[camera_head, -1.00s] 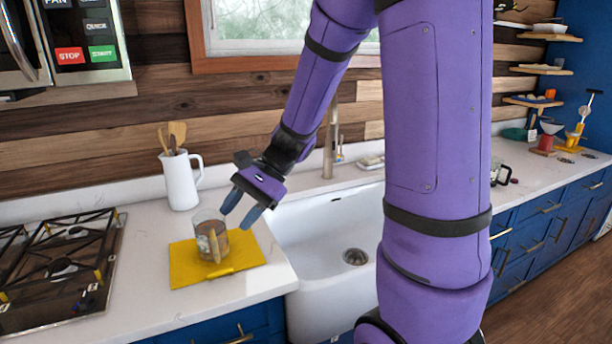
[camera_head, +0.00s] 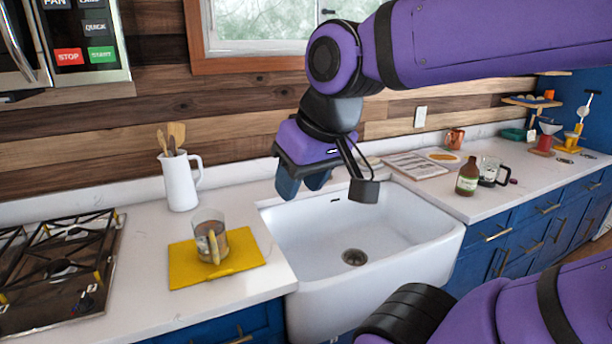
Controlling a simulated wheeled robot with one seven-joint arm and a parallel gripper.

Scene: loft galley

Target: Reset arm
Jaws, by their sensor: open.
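My gripper (camera_head: 302,186) hangs above the left part of the white sink, with its blue fingers pointing down. It is open and nothing shows between the fingers. My purple arm reaches in from the right across the upper part of the view. A glass mug (camera_head: 212,238) with a yellowish handle stands upright on a yellow mat (camera_head: 190,272) on the counter left of the sink. My gripper is apart from the mug, to its right and higher up.
The sink (camera_head: 325,245) lies below my gripper. A white pitcher (camera_head: 180,182) with wooden utensils stands behind the mat. A gas stove (camera_head: 60,265) is at left, under a microwave (camera_head: 85,40). A brown bottle (camera_head: 467,178), a glass mug (camera_head: 490,170) and a copper mug (camera_head: 454,138) stand right of the sink.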

